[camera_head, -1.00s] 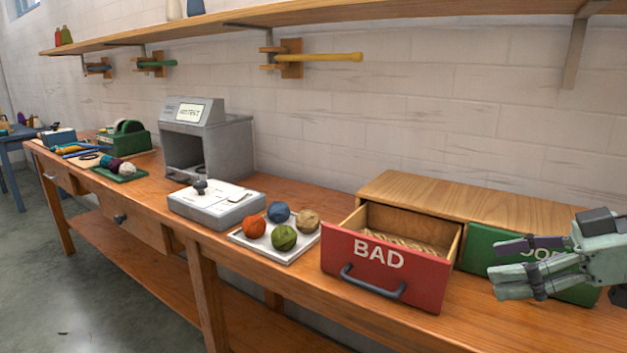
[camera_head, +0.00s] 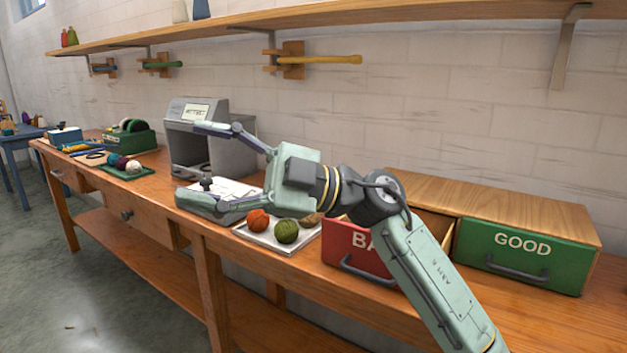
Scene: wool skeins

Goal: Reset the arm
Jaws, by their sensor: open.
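My gripper (camera_head: 203,160) is open and empty, held above the workbench with its fingers pointing left. It is in front of the grey box-shaped machine (camera_head: 245,155) and over the white-topped control box with a black knob, which it partly hides. My arm reaches up from the lower right and covers part of the red BAD drawer (camera_head: 340,250). That drawer stands pulled out. The green GOOD drawer (camera_head: 520,256) beside it is shut.
A white tray (camera_head: 262,243) with wool balls sits below my gripper; an orange ball (camera_head: 258,220) and a green ball (camera_head: 287,231) show. Tools hang on the wall under a long shelf (camera_head: 400,22). A green tray (camera_head: 148,173) with small balls lies farther left.

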